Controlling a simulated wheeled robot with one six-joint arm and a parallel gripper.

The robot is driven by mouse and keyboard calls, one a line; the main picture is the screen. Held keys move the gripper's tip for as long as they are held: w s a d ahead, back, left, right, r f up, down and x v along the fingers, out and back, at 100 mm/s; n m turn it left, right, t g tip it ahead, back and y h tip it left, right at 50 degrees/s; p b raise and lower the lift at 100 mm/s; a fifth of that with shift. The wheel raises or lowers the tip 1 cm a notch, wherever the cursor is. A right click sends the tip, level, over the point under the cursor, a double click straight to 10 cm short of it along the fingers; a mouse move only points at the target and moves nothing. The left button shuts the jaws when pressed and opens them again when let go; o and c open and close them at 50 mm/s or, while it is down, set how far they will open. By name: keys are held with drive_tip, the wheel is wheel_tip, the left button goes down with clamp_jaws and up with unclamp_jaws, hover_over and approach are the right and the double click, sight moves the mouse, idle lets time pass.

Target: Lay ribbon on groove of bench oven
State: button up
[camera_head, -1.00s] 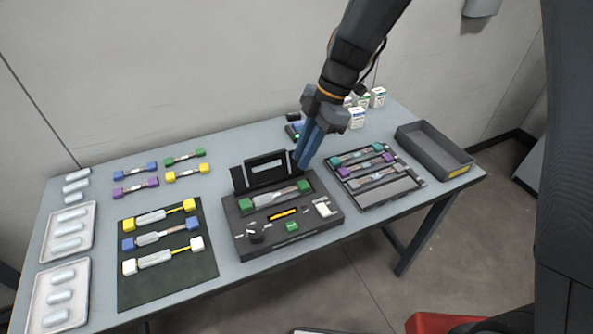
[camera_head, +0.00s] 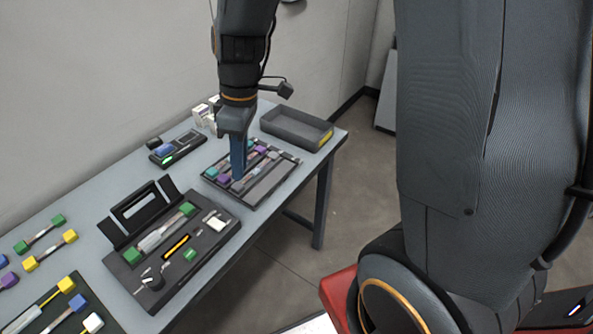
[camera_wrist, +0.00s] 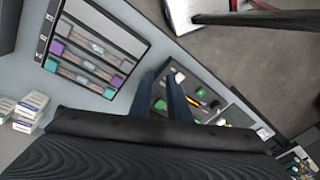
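A black bench unit with a raised lid, which I take to be the bench oven (camera_head: 127,277), stands on the table in the head view. A ribbon with green end blocks and a pale sleeve (camera_head: 162,231) lies along its groove. My gripper (camera_head: 238,178) points down over the slotted tray (camera_head: 268,190), right of the unit, and hides part of it.
An empty grey bin (camera_head: 290,125) stands at the table's far right. A small device (camera_head: 178,149) with a green light and white boxes (camera_head: 203,113) are behind the slotted tray. Loose ribbons with green and yellow blocks (camera_head: 45,236) and a dark mat (camera_head: 40,327) are at left.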

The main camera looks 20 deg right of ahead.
drive_tip(key=s+d+m+t+h, duration=0.1)
drive_tip(key=s+d+m, duration=0.6)
drive_tip(key=d+m, duration=0.3)
drive_tip(key=shift+s+d+f+m+t+h, duration=0.2)
drive_tip(key=shift+d+f+m+t+h, duration=0.15)
drive_tip(key=shift+m, duration=0.75)
drive_tip(key=shift+a+r, duration=0.1)
drive_tip(key=shift+a, duration=0.05)
